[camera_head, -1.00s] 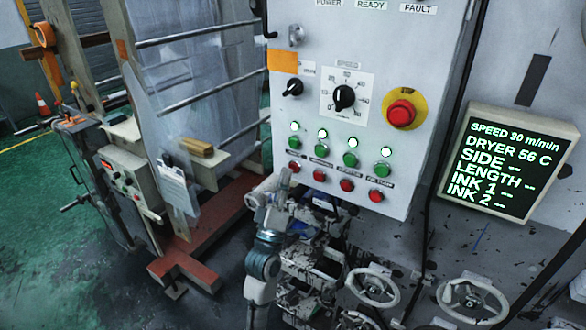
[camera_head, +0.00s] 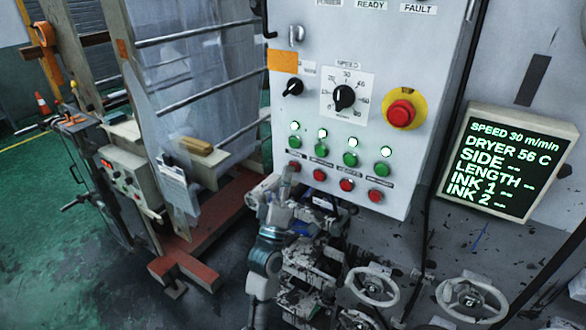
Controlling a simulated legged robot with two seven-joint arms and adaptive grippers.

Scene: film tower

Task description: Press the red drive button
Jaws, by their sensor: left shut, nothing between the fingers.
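The grey control panel (camera_head: 330,137) carries a row of several small red buttons under a row of green ones. The leftmost red button (camera_head: 294,167) sits under the leftmost green button (camera_head: 295,142). The labels between the rows are too small to read surely. My left gripper (camera_head: 287,177) is shut and empty, its tip pointing up just below and left of the leftmost red button. The tip overlaps the button's lower edge in the picture; I cannot tell whether it touches. My right gripper is not in view.
A large red emergency-type button (camera_head: 401,113) on a yellow disc, a speed dial (camera_head: 345,97) and a black switch (camera_head: 292,87) are higher on the panel. A lit display (camera_head: 505,165) stands right. Handwheels (camera_head: 372,286) are below. A web frame with rollers stands left.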

